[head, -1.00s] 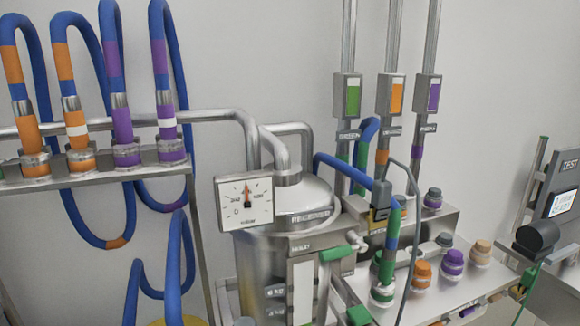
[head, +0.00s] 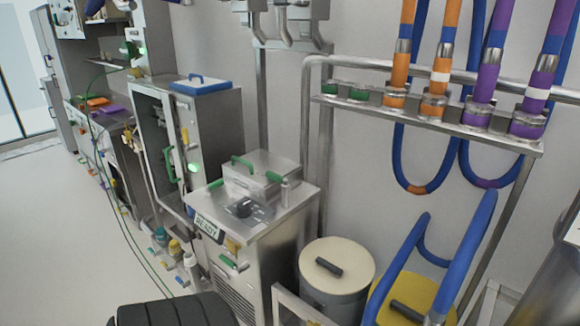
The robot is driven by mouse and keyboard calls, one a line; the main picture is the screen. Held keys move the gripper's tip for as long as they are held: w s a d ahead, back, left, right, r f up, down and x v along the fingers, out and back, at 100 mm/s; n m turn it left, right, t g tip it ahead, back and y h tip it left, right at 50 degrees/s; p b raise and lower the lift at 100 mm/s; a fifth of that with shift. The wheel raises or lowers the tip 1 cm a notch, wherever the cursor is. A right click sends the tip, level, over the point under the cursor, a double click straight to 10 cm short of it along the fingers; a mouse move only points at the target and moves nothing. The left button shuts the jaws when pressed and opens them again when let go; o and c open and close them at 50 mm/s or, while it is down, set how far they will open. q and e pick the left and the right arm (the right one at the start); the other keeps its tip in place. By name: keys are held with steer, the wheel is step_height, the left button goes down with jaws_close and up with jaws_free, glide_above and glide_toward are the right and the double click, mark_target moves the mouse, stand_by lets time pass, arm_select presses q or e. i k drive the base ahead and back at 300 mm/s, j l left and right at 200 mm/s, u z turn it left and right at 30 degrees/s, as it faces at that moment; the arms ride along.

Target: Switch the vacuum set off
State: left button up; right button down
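A steel floor cabinet (head: 256,250) stands in the middle of the head view. It has a "READY" label (head: 209,228) on its upper front edge, a dark knob-like fitting (head: 241,207) on top and a steel box (head: 263,177) with green handles behind. No label names it as the vacuum set, so I cannot tell whether it is. A steel vessel (head: 553,275) is cut off at the lower right edge. Neither gripper is in view.
Blue hoses with orange and purple bands hang from a steel rack (head: 430,122) at the right. A cream-lidded drum (head: 337,265) and a yellow lid (head: 408,300) stand below. A tall cabinet (head: 188,140) stands further left. Floor (head: 60,230) is open at the left.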

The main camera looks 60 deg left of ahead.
mark_target(208, 193)
steer(key=u, duration=2.45)
steer(key=i+j+u, duration=0.15)
steer(key=i, duration=0.3)
steer(key=i+j+u, duration=0.1)
steer(key=i, duration=0.35)
steer(key=j, duration=0.1)
